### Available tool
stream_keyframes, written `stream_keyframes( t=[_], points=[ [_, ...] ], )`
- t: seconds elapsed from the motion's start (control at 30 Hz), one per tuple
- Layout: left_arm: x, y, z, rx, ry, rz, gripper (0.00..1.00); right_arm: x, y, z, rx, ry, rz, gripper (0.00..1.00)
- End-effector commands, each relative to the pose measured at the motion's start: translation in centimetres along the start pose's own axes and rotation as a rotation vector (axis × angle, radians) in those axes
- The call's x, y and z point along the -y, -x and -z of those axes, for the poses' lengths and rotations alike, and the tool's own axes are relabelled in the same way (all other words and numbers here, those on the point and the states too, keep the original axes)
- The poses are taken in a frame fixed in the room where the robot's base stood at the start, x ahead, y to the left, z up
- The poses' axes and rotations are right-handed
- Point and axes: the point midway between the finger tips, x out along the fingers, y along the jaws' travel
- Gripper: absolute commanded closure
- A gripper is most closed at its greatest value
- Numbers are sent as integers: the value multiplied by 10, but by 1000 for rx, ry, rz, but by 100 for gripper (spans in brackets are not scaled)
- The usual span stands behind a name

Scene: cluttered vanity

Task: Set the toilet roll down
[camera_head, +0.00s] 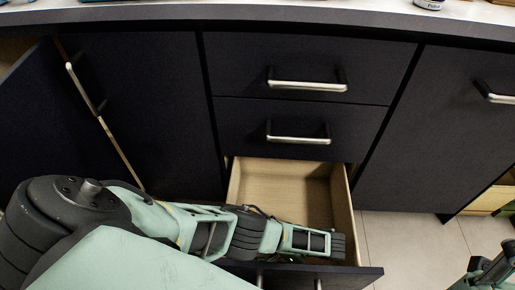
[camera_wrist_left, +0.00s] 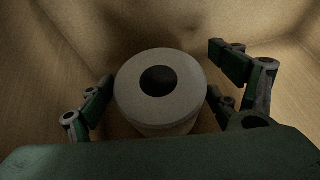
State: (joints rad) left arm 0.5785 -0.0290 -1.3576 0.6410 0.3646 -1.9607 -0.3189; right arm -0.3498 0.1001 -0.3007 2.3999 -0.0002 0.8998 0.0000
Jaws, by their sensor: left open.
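The toilet roll (camera_wrist_left: 185,84) stands upright on the floor of the open drawer in the left wrist view, its dark core hole facing the camera. My left gripper (camera_wrist_left: 165,95) is open, with its fingers on both sides of the roll. On the right side the nearer finger is close to the roll; I cannot tell whether it touches. In the head view my left arm reaches over the open drawer (camera_head: 343,205), and the roll is hidden. At the lower right edge, part of my right gripper (camera_head: 492,268) shows, cut off by the frame.
The drawer's light wooden walls (camera_wrist_left: 290,70) surround the left gripper. Two closed drawers with metal handles (camera_head: 308,86) are above it. A cabinet door (camera_head: 50,120) stands open at the left. The countertop edge (camera_head: 300,16) runs along the top. Tiled floor (camera_head: 400,240) is clear at the right.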

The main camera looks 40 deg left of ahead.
Motion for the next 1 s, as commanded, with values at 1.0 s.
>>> stream_keyframes(
  t=[1.0],
  points=[
    [0,81,-10,1,0,0,16,0,-12,2,2,1,0,60]
  ],
)
